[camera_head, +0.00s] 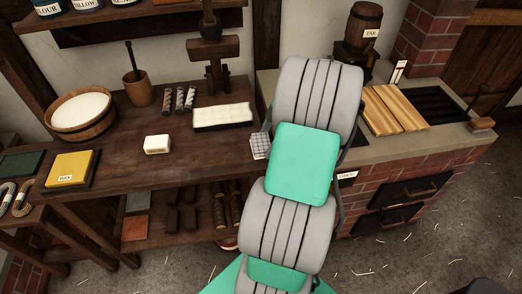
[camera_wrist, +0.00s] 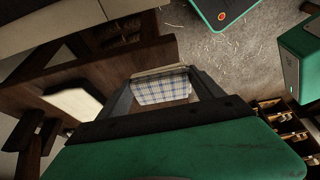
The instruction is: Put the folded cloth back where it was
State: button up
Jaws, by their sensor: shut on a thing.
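The folded cloth is a small grey-white checked bundle. In the head view the cloth (camera_head: 260,146) shows at the right end of the dark table, beside my arm. In the wrist view the plaid cloth (camera_wrist: 162,90) sits between the two fingers of my gripper (camera_wrist: 164,82). My gripper is shut on it. In the head view my arm hides most of the gripper. I cannot tell whether the cloth touches the table.
The dark wooden table (camera_head: 115,174) holds a cream-topped tray (camera_head: 222,116), a white labelled block (camera_head: 157,144), a yellow block (camera_head: 69,168), a bowl (camera_head: 82,112), a mortar (camera_head: 139,92) and several small rolls (camera_head: 180,98). A brick stove (camera_head: 420,172) stands right. The table's front middle is clear.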

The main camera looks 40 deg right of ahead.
aim_at(262, 150)
jog(key=x, duration=0.3)
jog(key=p+x, duration=0.1)
jog(key=x, duration=0.1)
jog(key=shift+w+d+f, duration=0.3)
jog(key=shift+w+f, duration=0.05)
jog(key=shift+f, duration=0.05)
jog(key=shift+f, duration=0.1)
jog(key=o, duration=1.3)
